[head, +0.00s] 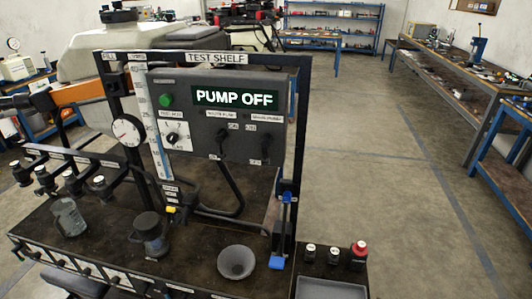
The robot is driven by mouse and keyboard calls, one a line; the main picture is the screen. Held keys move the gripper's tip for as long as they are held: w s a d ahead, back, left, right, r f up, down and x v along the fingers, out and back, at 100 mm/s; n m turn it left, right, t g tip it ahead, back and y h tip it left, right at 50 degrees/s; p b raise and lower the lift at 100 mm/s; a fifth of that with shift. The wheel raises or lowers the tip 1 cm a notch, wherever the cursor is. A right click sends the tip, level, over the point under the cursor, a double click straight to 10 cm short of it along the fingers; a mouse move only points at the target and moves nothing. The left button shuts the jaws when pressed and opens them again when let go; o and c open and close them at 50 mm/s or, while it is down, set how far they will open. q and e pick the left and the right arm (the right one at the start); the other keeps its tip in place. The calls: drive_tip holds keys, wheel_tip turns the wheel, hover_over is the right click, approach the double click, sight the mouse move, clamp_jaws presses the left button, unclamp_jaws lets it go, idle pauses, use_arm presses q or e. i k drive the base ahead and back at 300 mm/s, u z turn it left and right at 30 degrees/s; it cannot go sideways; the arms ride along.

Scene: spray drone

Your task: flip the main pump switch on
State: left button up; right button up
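The grey control panel (190,86) stands upright on the test shelf, with a display (236,98) reading "PUMP OFF". Below the display are two dark lever switches, a left one (222,137) and a right one (266,145). Each has a white label above it, too small to read surely, so I cannot tell which is the main pump switch. Small marks sit above and below the levers. Their exact positions are hard to make out. A green button (166,100) and a knob on a white dial (173,138) are on the panel's left. Neither gripper is visible.
A round gauge (128,131) and a scaled tube stand left of the panel. A clear jar (69,217), dark cup (149,229) and grey funnel (237,262) stand on the shelf in front. A blue-handled part (286,225) is at right. Open floor lies right.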

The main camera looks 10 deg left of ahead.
sight(267, 139)
drive_tip(key=u, duration=0.25)
drive_tip(key=k, duration=0.75)
drive_tip(key=u, duration=0.65)
drive_tip(key=k, duration=0.6)
drive_tip(key=z, duration=0.65)
drive_tip(key=i, duration=0.85)
drive_tip(key=z, duration=0.95)
drive_tip(key=i, duration=0.4)
drive_tip(key=z, duration=0.1)
